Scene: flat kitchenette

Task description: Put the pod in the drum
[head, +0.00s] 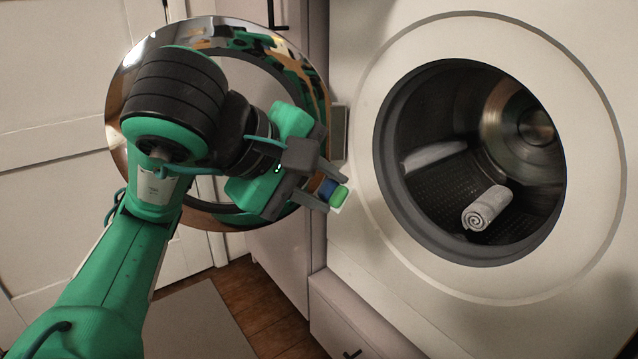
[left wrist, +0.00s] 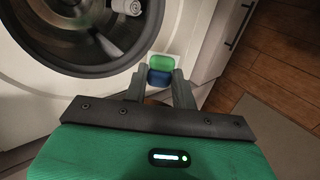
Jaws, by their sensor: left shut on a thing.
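The pod (head: 339,195) is a small block, green and blue with a pale edge. My left gripper (head: 325,188) is shut on it and holds it in the air left of the washer's round opening. The pod also shows between the fingertips of the left gripper (left wrist: 159,82) in the left wrist view (left wrist: 161,63). The drum (head: 440,190) is open and dark, with a perforated wall and a shiny metal back. The pod is outside the drum, apart from its rim. My right gripper is not in view.
A rolled grey towel (head: 487,208) lies on the drum floor, and a pale bar-like shape (head: 435,156) is behind it at left. The round washer door (head: 128,80) stands open behind my left arm. White cabinets (head: 50,80) are at left, and a mat (head: 190,325) lies on the wooden floor.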

